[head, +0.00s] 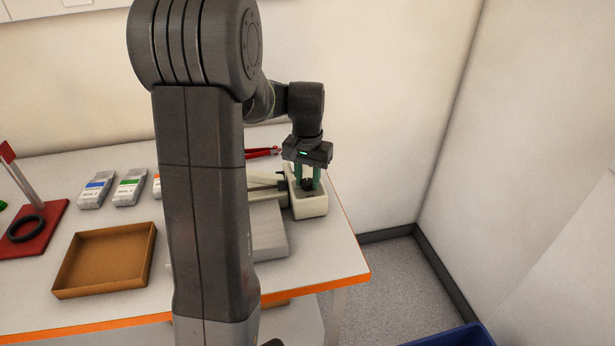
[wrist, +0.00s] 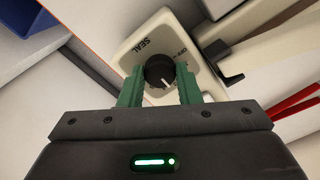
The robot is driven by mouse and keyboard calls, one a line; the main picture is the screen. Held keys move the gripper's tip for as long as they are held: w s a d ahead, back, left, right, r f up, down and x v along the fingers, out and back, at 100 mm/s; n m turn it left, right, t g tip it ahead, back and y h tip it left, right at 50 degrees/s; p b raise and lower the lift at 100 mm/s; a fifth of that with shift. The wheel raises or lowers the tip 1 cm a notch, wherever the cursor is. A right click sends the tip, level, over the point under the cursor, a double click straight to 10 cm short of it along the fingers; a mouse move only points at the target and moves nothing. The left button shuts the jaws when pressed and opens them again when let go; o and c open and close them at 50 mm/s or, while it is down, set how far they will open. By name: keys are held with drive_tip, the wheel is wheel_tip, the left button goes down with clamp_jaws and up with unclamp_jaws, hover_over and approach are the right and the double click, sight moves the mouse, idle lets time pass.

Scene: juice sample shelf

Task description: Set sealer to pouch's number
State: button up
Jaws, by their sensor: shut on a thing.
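The sealer (head: 310,205) is a cream-coloured machine at the right end of the table, partly hidden by my arm. Its black dial (wrist: 159,71) has a white pointer line and sits beside the lettering "SEAL" in the wrist view. My gripper (head: 307,184) points down over the sealer, and its green fingers (wrist: 160,88) are shut on the dial, one on each side. The numbers around the dial are too small or hidden to read. Pouches with a blue label (head: 97,188) and a green label (head: 129,187) lie left of my arm; an orange-labelled pouch (head: 157,186) is mostly hidden. Their numbers are unreadable.
An open cardboard tray (head: 62,292) stands at the front of the table. A red stand with a black ring (head: 26,229) is at the far left. Red-handled pliers (head: 262,153) lie behind the sealer. A blue bin (head: 462,338) is on the floor at right.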

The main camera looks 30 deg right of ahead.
sight(308, 181)
drive_tip(key=o, duration=1)
drive_tip(key=shift+c, duration=0.2)
wheel_tip(308, 181, up, 14)
drive_tip(key=shift+f, duration=0.1)
wheel_tip(308, 181, down, 14)
drive_tip(key=shift+r, duration=0.1)
idle(0.6)
idle(0.4)
